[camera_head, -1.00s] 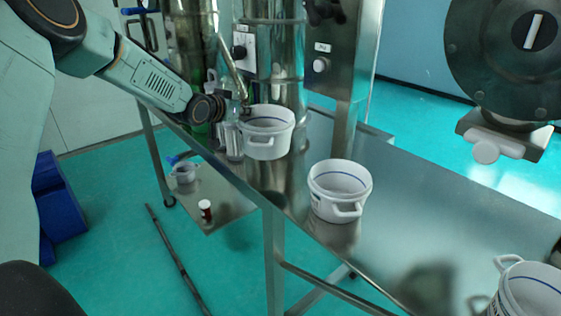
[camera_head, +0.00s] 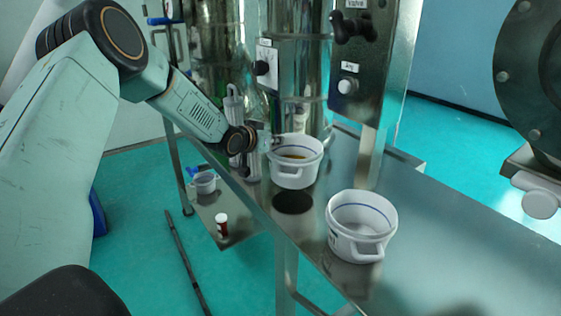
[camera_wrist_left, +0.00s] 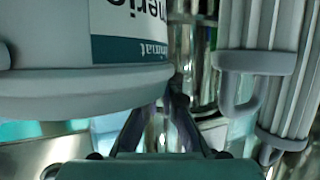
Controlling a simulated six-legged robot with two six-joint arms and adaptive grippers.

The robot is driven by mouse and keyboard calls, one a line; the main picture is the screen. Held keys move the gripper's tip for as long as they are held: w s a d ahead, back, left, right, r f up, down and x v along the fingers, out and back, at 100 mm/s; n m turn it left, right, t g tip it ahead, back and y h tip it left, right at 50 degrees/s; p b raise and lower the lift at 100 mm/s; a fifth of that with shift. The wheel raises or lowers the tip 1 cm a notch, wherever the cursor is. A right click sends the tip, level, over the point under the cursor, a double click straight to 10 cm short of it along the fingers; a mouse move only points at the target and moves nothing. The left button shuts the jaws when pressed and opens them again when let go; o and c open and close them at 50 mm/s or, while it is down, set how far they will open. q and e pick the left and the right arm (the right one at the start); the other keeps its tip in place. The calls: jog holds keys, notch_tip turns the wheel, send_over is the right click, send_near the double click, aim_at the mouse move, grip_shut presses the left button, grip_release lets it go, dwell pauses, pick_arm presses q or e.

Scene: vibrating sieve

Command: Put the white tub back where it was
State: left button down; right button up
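A white tub (camera_head: 296,178) with yellow-brown material inside hangs slightly above the metal table, upright, in the head view. My left gripper (camera_head: 268,140) is at its left rim; its fingertips are partly hidden there. In the left wrist view, the tub (camera_wrist_left: 45,100) appears upside down with a printed label, and my gripper fingers (camera_wrist_left: 165,100) close in at its rim edge. A second white tub (camera_head: 362,228) with a blue inner line stands to the right on the table. My right gripper is out of view.
A dark round patch (camera_head: 293,202), shadow or disc, lies below the raised tub. A dark round housing (camera_head: 540,75) is at right. The table (camera_head: 450,240) is clear at right.

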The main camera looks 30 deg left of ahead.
aim_at(282, 153)
pick_arm(q)
jog(key=shift+s+f, duration=0.15)
jog(key=shift+f, duration=0.45)
jog(key=shift+d+f, duration=0.2)
jog(key=shift+f, duration=0.35)
jog(key=shift+d+f, duration=0.15)
jog(key=shift+f, duration=0.4)
jog(key=shift+w+a+f, duration=0.1)
jog(key=shift+w+f, duration=0.1)
jog(key=shift+f, duration=0.4)
jog(key=shift+s+a, duration=0.1)
jog(key=shift+a, duration=0.1)
jog(key=c, duration=1.9)
grip_release()
jog(key=shift+s, duration=0.1)
jog(key=o, duration=0.3)
jog(key=shift+d, duration=0.2)
jog(key=shift+o, duration=0.4)
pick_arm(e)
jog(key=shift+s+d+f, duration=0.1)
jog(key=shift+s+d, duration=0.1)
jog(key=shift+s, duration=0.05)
pick_arm(q)
jog(key=shift+a, duration=0.15)
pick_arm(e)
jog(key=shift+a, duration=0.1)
